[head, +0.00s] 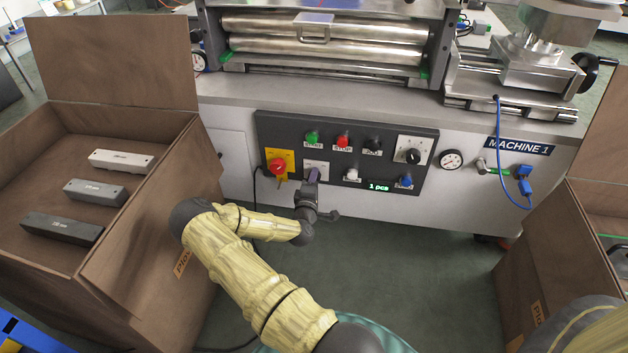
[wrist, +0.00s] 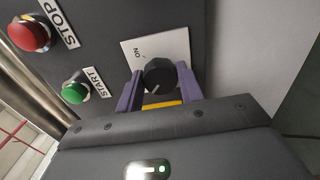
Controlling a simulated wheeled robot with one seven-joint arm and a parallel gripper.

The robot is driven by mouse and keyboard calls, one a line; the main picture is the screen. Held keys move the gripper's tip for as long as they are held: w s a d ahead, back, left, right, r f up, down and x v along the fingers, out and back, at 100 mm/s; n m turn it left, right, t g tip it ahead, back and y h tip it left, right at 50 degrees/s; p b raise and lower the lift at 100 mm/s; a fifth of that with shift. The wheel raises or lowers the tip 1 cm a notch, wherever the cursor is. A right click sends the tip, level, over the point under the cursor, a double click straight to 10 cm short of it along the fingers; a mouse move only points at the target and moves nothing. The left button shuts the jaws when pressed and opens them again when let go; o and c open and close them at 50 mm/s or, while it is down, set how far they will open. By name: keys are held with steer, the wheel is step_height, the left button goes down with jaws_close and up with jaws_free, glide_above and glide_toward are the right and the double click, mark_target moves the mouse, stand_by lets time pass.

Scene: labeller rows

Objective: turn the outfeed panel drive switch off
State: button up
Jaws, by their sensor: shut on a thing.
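The drive switch, a black rotary knob (wrist: 158,70), sits on a white plate (wrist: 172,42) with an ON mark in the wrist view. A pale line shows on the knob's face; it does not point straight at the ON mark. My gripper (wrist: 160,83) has its two purple fingers on either side of the knob, shut on it. In the head view my gripper (head: 313,177) reaches the dark panel (head: 270,128) below the START button, and it covers the knob there.
The green START button (head: 312,137) and red STOP button (head: 343,141) sit above. A red switch on a yellow plate (head: 277,166) is close to the left. A dial (head: 413,156) is farther right. An open carton (head: 150,215) with several bars stands left, another carton (head: 535,270) right.

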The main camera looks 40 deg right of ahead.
steer(key=shift+f, duration=0.15)
steer(key=o, duration=1)
steer(key=p+v, duration=0.5)
steer(key=v, duration=1.2)
steer(key=shift+s+a+p, duration=0.2)
steer(key=shift+s+p, duration=0.05)
steer(key=shift+p, duration=0.1)
steer(key=shift+w, duration=0.1)
